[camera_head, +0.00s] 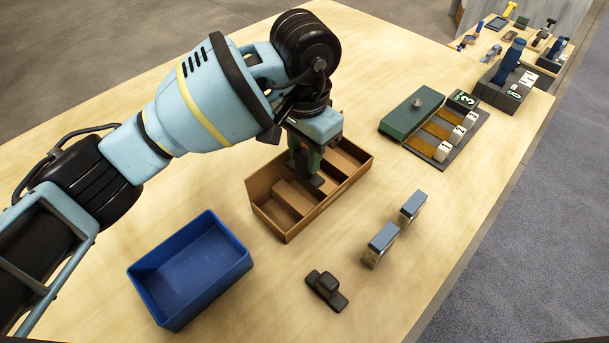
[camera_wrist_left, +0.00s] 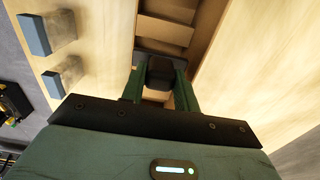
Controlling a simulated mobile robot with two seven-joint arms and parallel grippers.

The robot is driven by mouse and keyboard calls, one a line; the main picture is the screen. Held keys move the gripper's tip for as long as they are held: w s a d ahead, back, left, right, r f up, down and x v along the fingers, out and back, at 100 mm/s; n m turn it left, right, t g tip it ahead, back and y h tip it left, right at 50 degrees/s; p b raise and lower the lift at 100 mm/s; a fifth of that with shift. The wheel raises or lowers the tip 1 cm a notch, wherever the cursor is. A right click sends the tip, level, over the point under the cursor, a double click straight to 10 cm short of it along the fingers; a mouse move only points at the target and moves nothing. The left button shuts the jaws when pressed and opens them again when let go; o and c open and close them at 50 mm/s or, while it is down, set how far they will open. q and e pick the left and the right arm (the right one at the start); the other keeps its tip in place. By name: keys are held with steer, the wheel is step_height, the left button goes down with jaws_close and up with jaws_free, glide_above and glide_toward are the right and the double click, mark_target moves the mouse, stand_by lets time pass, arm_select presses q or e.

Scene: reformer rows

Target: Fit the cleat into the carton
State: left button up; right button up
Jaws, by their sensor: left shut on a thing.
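The carton (camera_head: 332,201) is an open brown box with inner dividers on the wooden table, and it fills the top middle of the left wrist view (camera_wrist_left: 165,30). My left gripper (camera_head: 312,176) points down into the carton. In the left wrist view my left gripper (camera_wrist_left: 160,85) is shut on a black block-like part, seemingly a cleat (camera_wrist_left: 160,70). Its lower part is hidden, so I cannot tell whether it touches the carton floor. Another dark cleat-shaped piece (camera_head: 326,290) with a raised knob lies on the table in front. My right gripper is not in view.
A blue open bin (camera_head: 190,268) stands left of the carton. Two blue-topped blocks (camera_head: 382,240) (camera_head: 412,206) stand to its right.

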mark_target(305, 152)
arm_select(q)
steer(key=shift+f, duration=3.7)
steer(key=o, duration=1)
steer(key=shift+c, duration=0.2)
step_height(305, 152, up, 12)
steer(key=shift+r, duration=0.2)
